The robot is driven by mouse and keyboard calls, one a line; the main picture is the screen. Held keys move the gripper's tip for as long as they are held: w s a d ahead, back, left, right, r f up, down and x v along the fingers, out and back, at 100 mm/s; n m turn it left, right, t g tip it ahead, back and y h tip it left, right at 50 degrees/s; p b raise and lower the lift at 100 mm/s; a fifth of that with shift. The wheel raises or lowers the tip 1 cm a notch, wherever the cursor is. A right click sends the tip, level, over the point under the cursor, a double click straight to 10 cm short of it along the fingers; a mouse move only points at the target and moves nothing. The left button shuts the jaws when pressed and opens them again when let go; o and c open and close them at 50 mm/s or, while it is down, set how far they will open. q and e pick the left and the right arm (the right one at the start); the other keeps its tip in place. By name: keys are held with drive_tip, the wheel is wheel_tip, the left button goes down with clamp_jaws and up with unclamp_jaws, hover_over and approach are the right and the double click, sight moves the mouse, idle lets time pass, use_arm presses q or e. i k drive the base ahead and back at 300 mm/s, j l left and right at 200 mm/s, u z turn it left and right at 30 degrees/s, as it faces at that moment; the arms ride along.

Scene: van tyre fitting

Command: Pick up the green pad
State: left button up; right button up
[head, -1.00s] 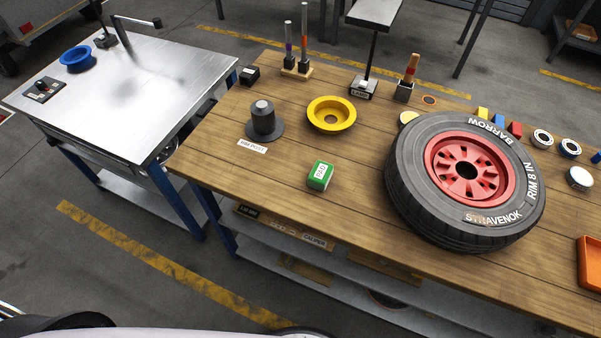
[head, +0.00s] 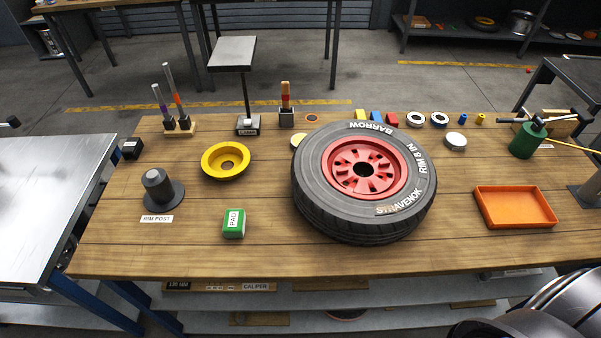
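The green pad (head: 234,231) is a small green block with a white label reading PAD. It lies on the wooden workbench (head: 270,258) near its front edge, left of the big tyre. Nothing touches it. Neither of my grippers shows in the head view; only dark rounded parts, apparently mine, show at the lower right corner.
A tyre with a red rim (head: 340,215) lies right of the pad. A yellow rim (head: 212,169) and a grey rim post (head: 160,190) stand behind and left of it. An orange tray (head: 515,222) is at the right. The bench around the pad is clear.

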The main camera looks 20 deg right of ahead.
sight(234, 222)
drive_tip(key=i+l, duration=0.1)
drive_tip(key=l, duration=0.7)
drive_tip(key=i+l, duration=0.15)
drive_tip(key=l, duration=0.25)
